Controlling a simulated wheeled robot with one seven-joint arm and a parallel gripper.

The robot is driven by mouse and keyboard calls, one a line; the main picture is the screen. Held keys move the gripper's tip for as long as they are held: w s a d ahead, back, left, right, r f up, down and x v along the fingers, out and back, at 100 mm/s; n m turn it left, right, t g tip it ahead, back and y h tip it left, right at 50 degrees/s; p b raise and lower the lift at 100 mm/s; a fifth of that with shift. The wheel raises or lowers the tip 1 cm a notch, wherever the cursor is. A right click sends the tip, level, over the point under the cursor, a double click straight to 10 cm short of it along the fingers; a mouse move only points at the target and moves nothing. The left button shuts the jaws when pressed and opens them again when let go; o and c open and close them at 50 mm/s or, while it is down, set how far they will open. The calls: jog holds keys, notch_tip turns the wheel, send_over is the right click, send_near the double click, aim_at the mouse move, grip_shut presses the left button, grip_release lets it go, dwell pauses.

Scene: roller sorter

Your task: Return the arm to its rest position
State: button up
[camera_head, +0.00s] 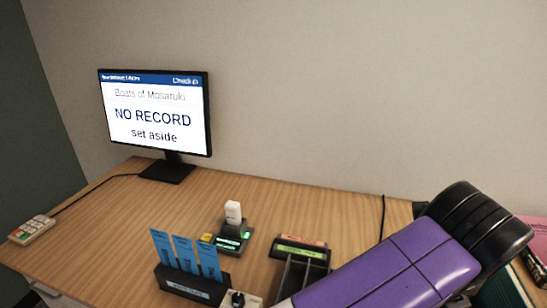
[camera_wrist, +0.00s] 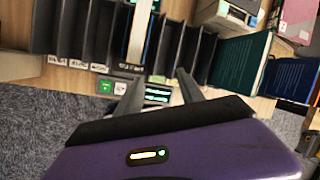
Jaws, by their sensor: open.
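My gripper (camera_wrist: 160,88) shows in the wrist view as two dark fingers set apart, with nothing held between them. Behind them is the purple body of my own wrist. Beyond the fingers is a black slotted rack (camera_wrist: 100,30) with labels along its front edge, and I cannot tell how far off it is. In the head view my purple and black arm reaches across the lower right, over the desk (camera_head: 120,215). The fingers are not in that view.
A monitor (camera_head: 158,118) reads "NO RECORD set aside". A keypad (camera_head: 32,229) sits at the left. Blue slips (camera_head: 184,253) stand in a black holder, near a white-topped device (camera_head: 233,213). A green book (camera_wrist: 240,62) stands beside the rack. The desk's left middle is clear.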

jog(key=w+d+r+n+t+h, duration=0.35)
jog(key=d+r, duration=0.25)
jog(key=r, duration=0.2)
jog(key=w+d+r+n+t+h, duration=0.35)
jog(key=d+r+h, duration=0.2)
jog(key=r, duration=0.25)
jog(key=a+r+n+t, duration=0.6)
jog(key=r+n+t, duration=0.5)
jog(key=n, duration=0.4)
jog(key=s+a+f+n+t+y, duration=0.1)
jog(key=s+a+f+n+y, duration=0.3)
jog(key=a+f+n+y, duration=0.35)
jog(key=s+a+f+n+t+y, duration=0.1)
jog(key=s+a+f+n+y, duration=0.35)
jog(key=f+n+y, duration=0.45)
jog(key=s+f+m+g+h, duration=0.2)
jog(key=s+f+g, duration=0.2)
jog(key=s+f, duration=0.5)
jog(key=s+f+m+g+h, duration=0.2)
jog(key=s+f+g, duration=0.2)
jog(key=s+f, duration=0.6)
jog(key=s, duration=0.6)
jog(key=shift+d+f, duration=0.25)
jog(key=shift+d, duration=0.1)
